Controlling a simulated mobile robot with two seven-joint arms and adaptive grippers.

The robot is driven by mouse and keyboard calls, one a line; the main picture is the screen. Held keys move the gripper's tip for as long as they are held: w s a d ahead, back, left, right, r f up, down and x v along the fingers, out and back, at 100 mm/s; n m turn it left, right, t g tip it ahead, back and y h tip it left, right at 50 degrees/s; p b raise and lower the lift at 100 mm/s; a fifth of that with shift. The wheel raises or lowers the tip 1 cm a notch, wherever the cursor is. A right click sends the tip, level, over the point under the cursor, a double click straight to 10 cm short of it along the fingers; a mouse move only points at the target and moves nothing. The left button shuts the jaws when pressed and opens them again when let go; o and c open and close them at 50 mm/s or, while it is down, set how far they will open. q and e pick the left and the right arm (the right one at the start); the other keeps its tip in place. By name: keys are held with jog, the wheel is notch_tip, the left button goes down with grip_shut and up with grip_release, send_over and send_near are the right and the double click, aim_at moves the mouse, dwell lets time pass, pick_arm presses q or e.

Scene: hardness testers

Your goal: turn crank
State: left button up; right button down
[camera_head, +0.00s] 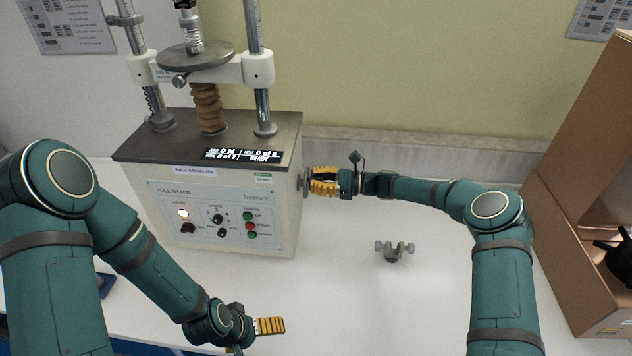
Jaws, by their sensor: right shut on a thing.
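The pull stand (222,215), a cream box with a dark top, stands at the left of the white table. Its crank (306,184) is on the right side wall, a grey part mostly hidden by my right gripper. My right gripper (322,182), with yellow and black fingers, is shut on the crank. My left gripper (270,326) is low in the middle, near the table's front, apart from the machine. Its fingers show edge-on, so its opening is unclear.
A small grey clamp-like part (394,251) lies on the table right of the machine. A cardboard box (585,190) with a black object inside stands at the right. Metal columns (258,60) and a round plate (196,55) rise above the machine.

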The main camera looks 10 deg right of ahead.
jog(key=shift+r, duration=0.15)
jog(key=c, duration=0.9)
grip_release()
jog(key=shift+o, duration=0.2)
jog(key=v, duration=1.2)
